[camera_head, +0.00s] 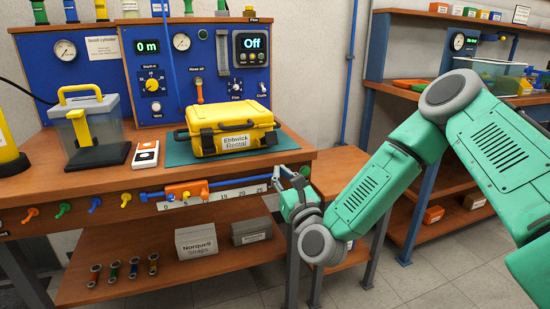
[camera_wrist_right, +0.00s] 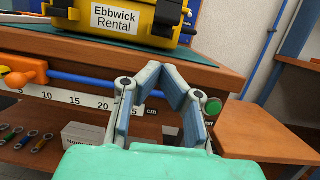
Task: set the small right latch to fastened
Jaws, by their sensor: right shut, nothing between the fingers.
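The yellow case (camera_head: 235,127), labelled "Ebbwick Rental", sits closed on a green mat on the bench. Its small right latch (camera_head: 270,138) is a dark piece at the front right corner; it also shows in the wrist view (camera_wrist_right: 169,14), partly cut off at the top. I cannot tell whether it is fastened. A dark left latch (camera_head: 207,139) is on the front left. My right gripper (camera_head: 292,174) is shut and empty, in front of the bench edge, below and right of the case, apart from the latch. The gripper also shows in the wrist view (camera_wrist_right: 161,72).
A blue rod with an orange slider (camera_head: 187,190) and a scale (camera_head: 215,195) runs along the bench front, close to my right gripper. A green button (camera_wrist_right: 214,106) is beside the right finger in the wrist view. A lower wooden table (camera_head: 335,168) stands to the right.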

